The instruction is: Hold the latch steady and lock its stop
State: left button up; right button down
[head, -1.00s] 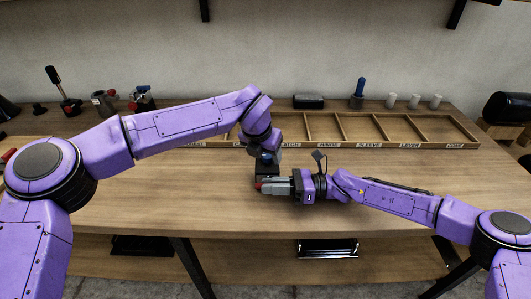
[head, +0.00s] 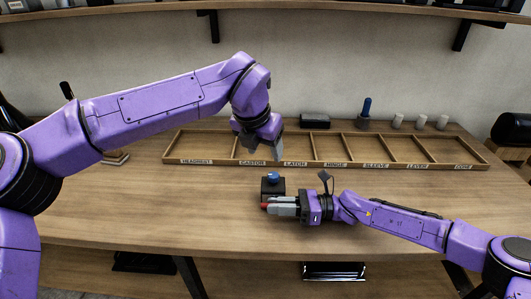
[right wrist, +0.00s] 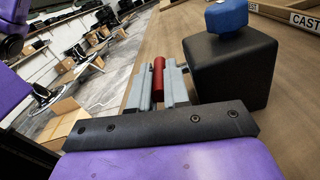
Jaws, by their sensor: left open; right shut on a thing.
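The latch is a black block (head: 272,188) with a blue knob (head: 272,176) on top, upright on the table left of centre. In the right wrist view the black block (right wrist: 235,72) and blue knob (right wrist: 227,16) show close beside my fingers. My right gripper (head: 273,206) lies low in front of the block. In the right wrist view its grey fingers (right wrist: 158,88) are shut on a red peg (right wrist: 158,75). I cannot see how the peg joins the block. My left gripper (head: 275,153) is open and empty, above and behind the knob, apart from it.
A wooden tray (head: 215,163) with several labelled compartments stands along the back. A blue-handled tool (head: 366,110), white cups (head: 420,121) and a dark box (head: 315,120) stand behind it.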

jog(key=c, duration=1)
grip_release()
